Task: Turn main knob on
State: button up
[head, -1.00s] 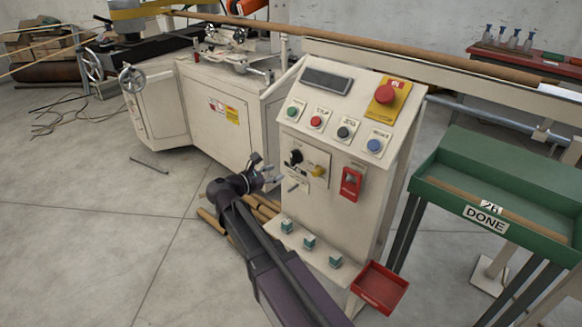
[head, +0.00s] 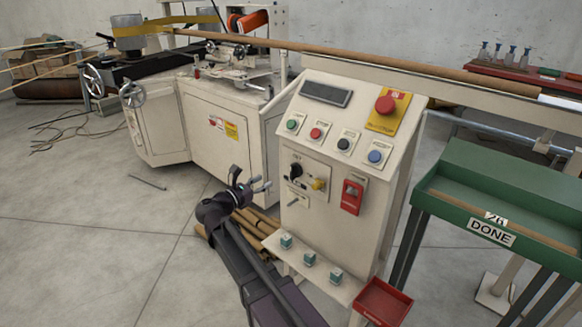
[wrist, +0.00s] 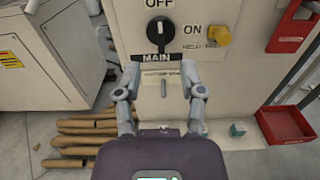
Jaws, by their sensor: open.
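The main knob is a black rotary switch on the cabinet front, in the head view (head: 296,171) and upper middle of the wrist view (wrist: 159,33). Its plate reads OFF above, ON to the right and MAIN below. In the wrist view its grip stands upright, toward OFF. My gripper (wrist: 161,82) is open and empty, its two fingers apart below the knob in the picture, not touching it. In the head view my gripper (head: 252,181) is left of the knob, in front of the cabinet. The gap to the panel is hard to judge.
A yellow knob (wrist: 217,32) sits right of the main knob, and a small lever (wrist: 163,88) below it. A red switch box (head: 352,195), a red tray (head: 383,303) and a shelf with small teal blocks (head: 310,258) are close. Cardboard tubes (wrist: 85,140) lie at lower left.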

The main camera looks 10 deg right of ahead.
aim_at(291, 166)
jog(key=x, duration=1.3)
grip_shut()
